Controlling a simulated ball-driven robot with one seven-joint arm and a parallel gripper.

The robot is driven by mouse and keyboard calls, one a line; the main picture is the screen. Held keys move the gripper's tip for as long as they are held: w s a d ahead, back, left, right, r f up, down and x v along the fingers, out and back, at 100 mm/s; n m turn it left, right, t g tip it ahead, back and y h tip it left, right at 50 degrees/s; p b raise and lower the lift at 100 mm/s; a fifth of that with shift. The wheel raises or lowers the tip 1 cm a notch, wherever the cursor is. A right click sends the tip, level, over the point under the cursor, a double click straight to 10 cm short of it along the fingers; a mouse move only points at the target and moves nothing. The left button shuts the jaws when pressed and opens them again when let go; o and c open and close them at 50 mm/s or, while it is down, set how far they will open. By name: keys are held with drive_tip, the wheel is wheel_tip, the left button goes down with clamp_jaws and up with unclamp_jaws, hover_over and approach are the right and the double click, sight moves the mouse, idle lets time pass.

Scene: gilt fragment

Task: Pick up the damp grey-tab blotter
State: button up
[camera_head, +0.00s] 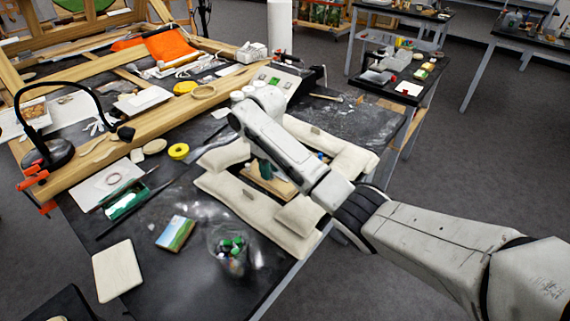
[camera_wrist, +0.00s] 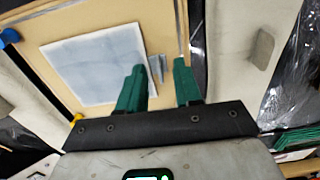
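A pale bluish-white square sheet, seemingly the blotter (camera_wrist: 92,62), lies on a tan board (camera_wrist: 160,22) in the wrist view. A small grey tab (camera_wrist: 157,66) shows at its right edge, between my fingers. My gripper (camera_wrist: 160,70) has two green fingers, set apart with a gap between them. The left finger overlaps the sheet's right edge in the picture; the right finger is over the board's right edge. Whether they touch anything is unclear. In the head view my gripper (camera_head: 265,171) is over the board (camera_head: 272,182), and my arm hides most of the sheet.
Cream padded bags (camera_head: 230,190) surround the board; one bag (camera_wrist: 240,50) runs close to its right. A glass jar (camera_head: 229,250), a small painting (camera_head: 175,233) and a white panel (camera_head: 118,270) stand or lie nearer the front. A wooden frame beam (camera_head: 130,140) crosses the left.

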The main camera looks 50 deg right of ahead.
clamp_jaws()
idle(0.6)
